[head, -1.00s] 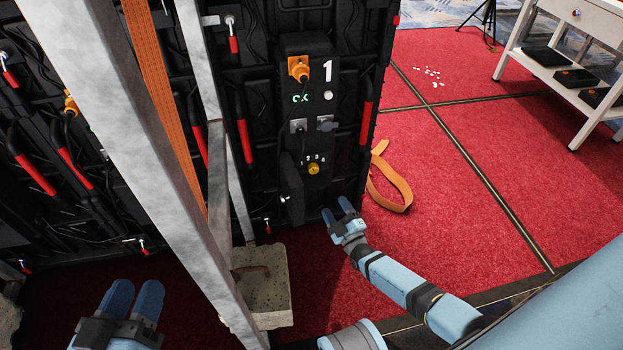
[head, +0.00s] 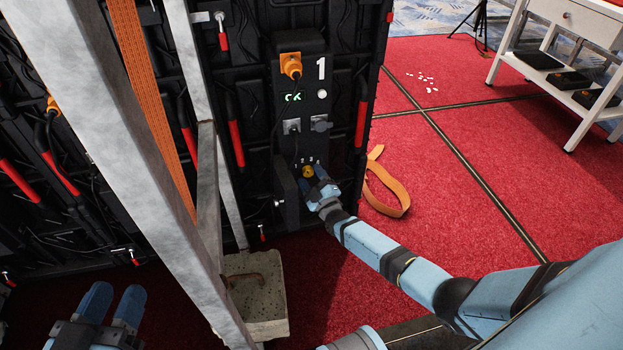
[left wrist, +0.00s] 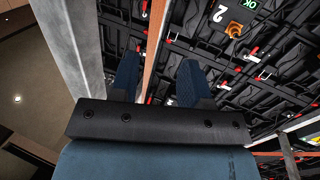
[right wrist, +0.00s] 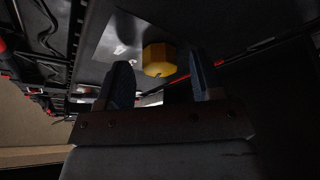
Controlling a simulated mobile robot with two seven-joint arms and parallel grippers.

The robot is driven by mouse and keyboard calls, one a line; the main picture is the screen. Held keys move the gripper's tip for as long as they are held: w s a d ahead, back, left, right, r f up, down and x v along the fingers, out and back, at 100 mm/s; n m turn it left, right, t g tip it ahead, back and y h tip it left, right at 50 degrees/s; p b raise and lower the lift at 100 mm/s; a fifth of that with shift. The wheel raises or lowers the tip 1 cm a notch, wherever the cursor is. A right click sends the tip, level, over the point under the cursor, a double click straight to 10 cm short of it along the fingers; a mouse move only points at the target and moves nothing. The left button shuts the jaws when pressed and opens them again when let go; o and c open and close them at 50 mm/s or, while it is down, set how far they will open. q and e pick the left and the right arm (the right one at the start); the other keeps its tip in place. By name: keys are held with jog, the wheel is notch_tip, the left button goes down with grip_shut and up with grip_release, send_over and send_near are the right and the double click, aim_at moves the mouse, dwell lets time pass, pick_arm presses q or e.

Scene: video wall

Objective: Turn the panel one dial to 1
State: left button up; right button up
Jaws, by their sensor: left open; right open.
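The yellow dial (head: 307,171) sits low on the black module of panel one (head: 301,106), below the white number 1 and a green OK display. A few position numbers show above the dial; my gripper partly covers that area. My right gripper (head: 315,182) is open at the dial, its fingers just below and beside it. In the right wrist view the dial (right wrist: 160,59) lies beyond and between the open fingertips (right wrist: 160,75); I cannot tell whether they touch it. My left gripper (head: 112,302) is open and empty at the lower left, and its fingers (left wrist: 157,72) show apart in the left wrist view.
A grey metal post (head: 150,170) and orange strap (head: 150,90) stand left of panel one. A concrete block (head: 262,300) is at the post's foot. An orange strap loop (head: 388,188) lies on the red carpet. A white trolley (head: 568,72) stands far right.

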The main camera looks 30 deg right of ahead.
jog(key=c, duration=0.9)
jog(key=shift+c, duration=0.2)
pick_arm(q)
jog(key=shift+s, duration=0.1)
pick_arm(e)
jog(key=shift+r, duration=0.1)
jog(key=shift+n+y+p, duration=0.4)
jog(key=shift+p, duration=0.1)
jog(key=shift+r+n+g+y+p, duration=0.2)
jog(key=shift+n+g+y+p, duration=0.15)
jog(key=shift+n+p, duration=0.75)
jog(key=shift+n, duration=0.6)
jog(key=shift+d+n+g+y+p, duration=0.1)
jog(key=shift+n+g+y+p, duration=0.15)
jog(key=shift+n+g+p, duration=0.65)
pick_arm(q)
jog(key=shift+s+d+r+n+t+p, duration=0.1)
jog(key=shift+s+r+n+t+p, duration=0.2)
jog(key=shift+r, duration=0.55)
jog(key=shift+s+d+r+n+t+p, duration=0.1)
jog(key=shift+r+n, duration=0.35)
jog(key=shift+r, duration=0.35)
jog(key=shift+s+r+n+t+p, duration=0.2)
jog(key=shift+r+n, duration=0.15)
jog(key=shift+r, duration=0.5)
pick_arm(e)
jog(key=shift+n, duration=1.5)
